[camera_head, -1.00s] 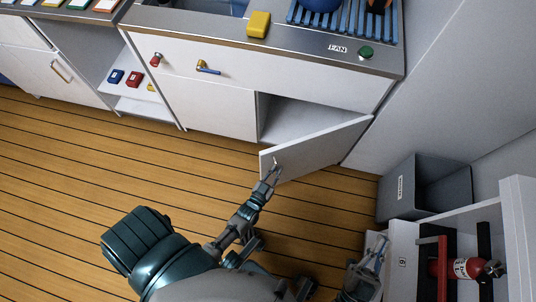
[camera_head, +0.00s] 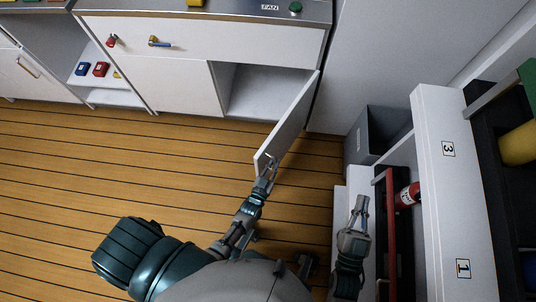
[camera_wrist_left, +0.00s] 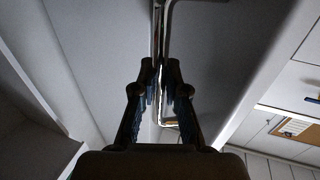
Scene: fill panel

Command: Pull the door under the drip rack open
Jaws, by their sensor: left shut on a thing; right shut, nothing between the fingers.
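The white door (camera_head: 289,121) under the counter stands swung well out from its cabinet, hinged on its right side. The open cabinet (camera_head: 262,92) behind it shows a pale, empty-looking floor. My left gripper (camera_head: 268,168) is at the door's free end, shut on its handle. In the left wrist view the fingers (camera_wrist_left: 161,82) close around the thin metal door handle (camera_wrist_left: 171,122), with the door panel close behind. My right gripper (camera_head: 360,203) is shut and empty, off to the right beside the white shelf unit. The drip rack is out of the head view.
A grey bin (camera_head: 374,137) stands right of the door, near its swing side. A white numbered shelf unit (camera_head: 441,190) with a red fire extinguisher (camera_head: 408,195) is close to my right arm. The wooden floor (camera_head: 140,170) to the left is clear.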

